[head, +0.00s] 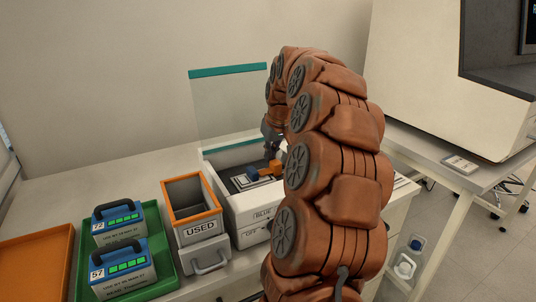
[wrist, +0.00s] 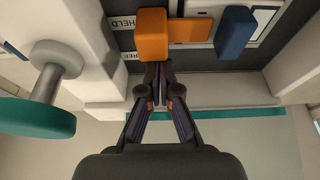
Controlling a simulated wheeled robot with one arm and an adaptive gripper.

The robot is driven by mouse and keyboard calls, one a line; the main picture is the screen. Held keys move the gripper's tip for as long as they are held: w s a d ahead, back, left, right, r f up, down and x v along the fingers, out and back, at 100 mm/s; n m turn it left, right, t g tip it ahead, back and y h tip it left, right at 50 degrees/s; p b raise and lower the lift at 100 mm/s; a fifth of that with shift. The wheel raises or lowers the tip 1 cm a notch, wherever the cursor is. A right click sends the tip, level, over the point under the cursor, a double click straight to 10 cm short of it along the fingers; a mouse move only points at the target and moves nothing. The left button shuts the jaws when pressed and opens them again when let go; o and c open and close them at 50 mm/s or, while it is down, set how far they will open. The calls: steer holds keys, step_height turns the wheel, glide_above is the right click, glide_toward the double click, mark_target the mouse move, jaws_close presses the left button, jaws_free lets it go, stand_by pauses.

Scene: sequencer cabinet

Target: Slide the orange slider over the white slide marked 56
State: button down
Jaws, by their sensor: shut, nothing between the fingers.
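The orange slider shows in the wrist view as a raised orange block (wrist: 152,34) with a flat orange plate (wrist: 190,30) beside it. In the head view the orange slider (head: 276,168) is partly hidden by my arm. A white slide piece (head: 242,181) lies in the dark bay to its left; no 56 is readable. My gripper (wrist: 160,68) is shut and empty, its tips at the orange block's near edge in the wrist view. I cannot tell whether they touch. In the head view my gripper (head: 271,137) is inside the open cabinet, its tips hidden.
To the left are a USED bin (head: 201,228) and a green tray (head: 171,272) with cartridges marked 72 and 57.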

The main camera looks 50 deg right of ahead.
mark_target(275, 164)
steer(key=p+v, duration=0.2)
steer(key=v, duration=0.8)
steer(key=shift+a, duration=0.1)
steer(key=s+a+f+n+g+y+p, duration=0.1)
steer(key=s+a+f+n+p, duration=0.1)
steer(key=a, duration=1.1)
steer(key=s+a+f+n+g+y+p, duration=0.1)
steer(key=s+a, duration=0.1)
steer(key=a, duration=1)
steer(key=s+a+f+g+p, duration=0.1)
steer(key=s+a+f, duration=0.2)
steer(key=s, duration=0.4)
steer(key=s+a+f+g+p, duration=0.1)
steer(key=s+a+f, duration=0.1)
steer(key=s+a, duration=0.3)
steer(key=s+a+f+g, duration=0.1)
steer(key=s+a+f, duration=0.2)
steer(key=s, duration=0.6)
steer(key=shift+a+f+n+h+p, duration=0.4)
steer(key=shift+a, duration=0.25)
